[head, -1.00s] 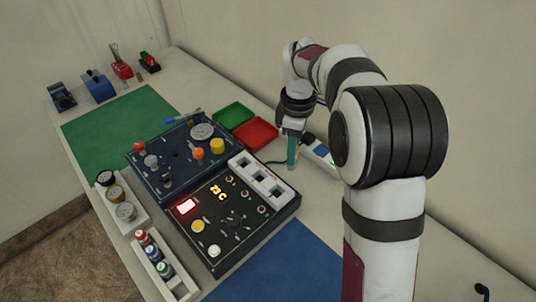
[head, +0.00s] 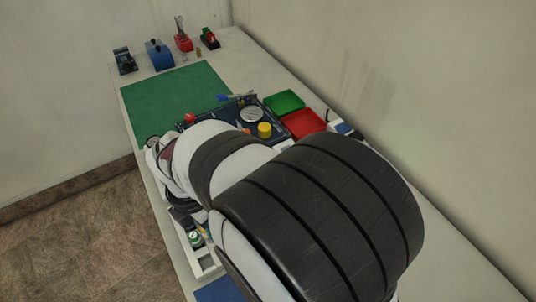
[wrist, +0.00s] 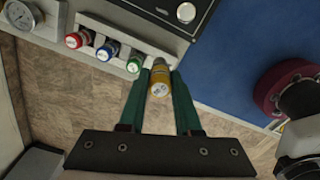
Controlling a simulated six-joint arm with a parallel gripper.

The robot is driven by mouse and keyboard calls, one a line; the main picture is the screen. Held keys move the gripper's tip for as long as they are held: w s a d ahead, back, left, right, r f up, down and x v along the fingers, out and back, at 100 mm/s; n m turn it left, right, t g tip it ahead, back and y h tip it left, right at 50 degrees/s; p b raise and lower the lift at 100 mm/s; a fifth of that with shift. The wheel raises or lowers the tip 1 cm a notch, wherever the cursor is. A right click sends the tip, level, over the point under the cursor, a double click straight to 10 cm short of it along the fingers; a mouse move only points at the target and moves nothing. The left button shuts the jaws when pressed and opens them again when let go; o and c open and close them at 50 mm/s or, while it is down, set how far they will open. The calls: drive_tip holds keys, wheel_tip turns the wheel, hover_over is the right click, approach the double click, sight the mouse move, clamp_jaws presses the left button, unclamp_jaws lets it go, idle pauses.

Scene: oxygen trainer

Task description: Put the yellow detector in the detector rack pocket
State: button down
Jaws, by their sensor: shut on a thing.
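In the wrist view my gripper (wrist: 160,74) is shut on the yellow detector (wrist: 159,84), a short cylinder with a pale marked end, between its two green fingers. The white detector rack (wrist: 92,22) lies just beyond. It holds a red detector (wrist: 78,39), a blue detector (wrist: 107,51) and a green detector (wrist: 135,62) in a row. The yellow detector appears close to the rack's end beside the green one. I cannot tell whether it touches the rack; the pocket there is hidden. In the head view my arm hides most of the rack (head: 207,266).
A black panel with a silver knob (wrist: 186,12) is beside the rack, and a blue mat (wrist: 235,60) lies to the right. A gauge (wrist: 20,16) is at upper left. Green (head: 284,102) and red (head: 305,122) trays stand at the back. The floor shows past the table edge.

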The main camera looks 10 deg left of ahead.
drive_tip(key=s, duration=0.1)
drive_tip(key=s+n, duration=0.1)
drive_tip(key=s+a, duration=0.1)
drive_tip(key=shift+s+a+f+n, duration=0.1)
drive_tip(key=shift+s+f+n, duration=0.2)
drive_tip(key=shift+f+n, duration=0.1)
drive_tip(key=shift+f, duration=2.45)
drive_tip(key=shift+f, duration=0.1)
drive_tip(key=shift+f, duration=1.6)
drive_tip(key=c, duration=0.5)
unclamp_jaws()
